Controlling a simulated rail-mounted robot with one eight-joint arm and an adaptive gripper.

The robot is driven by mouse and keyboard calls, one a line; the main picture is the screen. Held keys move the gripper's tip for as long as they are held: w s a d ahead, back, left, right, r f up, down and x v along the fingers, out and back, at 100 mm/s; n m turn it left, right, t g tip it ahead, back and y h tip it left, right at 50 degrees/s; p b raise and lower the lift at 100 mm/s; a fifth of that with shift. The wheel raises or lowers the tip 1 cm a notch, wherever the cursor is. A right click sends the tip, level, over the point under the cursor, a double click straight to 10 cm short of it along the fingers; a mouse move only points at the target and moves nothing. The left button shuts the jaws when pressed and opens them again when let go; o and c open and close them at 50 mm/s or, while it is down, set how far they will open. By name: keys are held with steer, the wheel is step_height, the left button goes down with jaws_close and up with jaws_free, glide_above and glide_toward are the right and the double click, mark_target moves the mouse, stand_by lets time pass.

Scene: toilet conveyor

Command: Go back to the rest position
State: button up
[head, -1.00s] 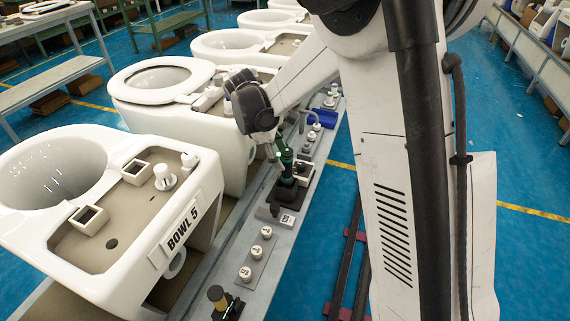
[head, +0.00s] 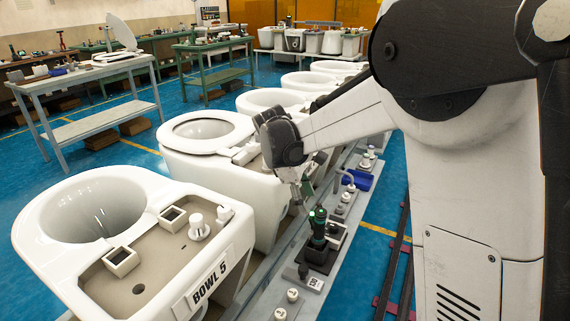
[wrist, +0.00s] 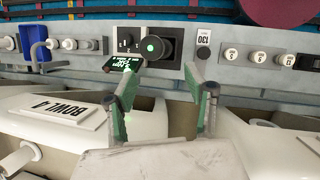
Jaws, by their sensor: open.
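My gripper (head: 301,197) is open and empty. In the wrist view its two green-lined fingers (wrist: 166,88) stand apart with nothing held between them. A dark green and black tool (head: 318,230) stands upright in a black holder on the grey rail beside the bowls. In the wrist view the tool's round top with a green light (wrist: 152,47) and its small lit screen (wrist: 124,63) lie beyond the fingertips, and one fingertip overlaps the screen's edge in the picture. I cannot tell the exact gap between gripper and tool.
The bowl labelled BOWL 5 (head: 222,262) is nearest, and BOWL 4 (wrist: 68,125) lies under the gripper's left side in the wrist view. White numbered caps (wrist: 258,57) and a blue bin (head: 357,180) sit along the rail.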

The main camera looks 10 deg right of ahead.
steer(key=s+d+r+m+t+y+p, duration=0.1)
steer(key=s+d+r+m+t+y, duration=0.2)
steer(key=s+r, duration=0.5)
steer(key=s+d+r+m+t+y+p, duration=0.15)
steer(key=s+r+m, duration=0.35)
steer(key=s, duration=0.7)
steer(key=s+f+m+t, duration=0.2)
steer(key=s+m+t, duration=0.1)
steer(key=s+m, duration=0.3)
step_height(320, 180, down, 12)
steer(key=n+b, duration=0.1)
steer(key=b, duration=1)
steer(key=shift+s, duration=0.45)
steer(key=shift+r, duration=0.2)
